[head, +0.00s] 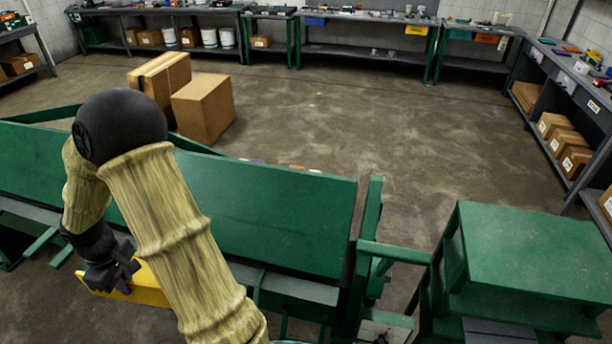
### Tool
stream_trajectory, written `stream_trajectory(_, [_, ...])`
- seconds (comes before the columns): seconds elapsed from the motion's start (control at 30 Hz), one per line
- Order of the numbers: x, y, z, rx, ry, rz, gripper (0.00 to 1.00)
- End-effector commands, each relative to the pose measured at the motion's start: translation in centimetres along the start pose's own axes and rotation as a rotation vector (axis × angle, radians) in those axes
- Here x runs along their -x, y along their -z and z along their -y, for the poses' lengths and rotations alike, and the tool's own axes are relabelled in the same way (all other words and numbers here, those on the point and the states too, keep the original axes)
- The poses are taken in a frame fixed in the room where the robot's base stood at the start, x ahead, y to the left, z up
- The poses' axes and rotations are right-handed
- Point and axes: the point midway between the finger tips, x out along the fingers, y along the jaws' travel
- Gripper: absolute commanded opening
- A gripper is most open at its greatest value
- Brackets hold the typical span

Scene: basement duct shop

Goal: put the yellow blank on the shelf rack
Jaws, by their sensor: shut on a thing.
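The yellow blank (151,284) is at the lower left of the head view, held in my gripper (112,279). My gripper is shut on it, in front of the large green machine. My arm hides part of the blank, so its full outline does not show. A green tiered stand (540,240), which looks like the shelf rack, is at the lower right, well to the right of my gripper. Its flat top is bare, with lower levels partly visible beneath.
The green machine (285,215) with a long sloped panel spans the left and middle. Cardboard boxes (203,108) stand behind it. Workbenches (365,52) line the back wall, and another bench (570,105) runs along the right. The floor between is open.

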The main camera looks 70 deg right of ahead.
Motion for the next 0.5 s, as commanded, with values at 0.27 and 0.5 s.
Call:
stream_trajectory(0.27, [8.2,2.8,11.9,0.129,0.002,0.001,0.00])
stream_trajectory(0.5, [10.3,2.7,16.2,0.170,0.005,0.005,0.00])
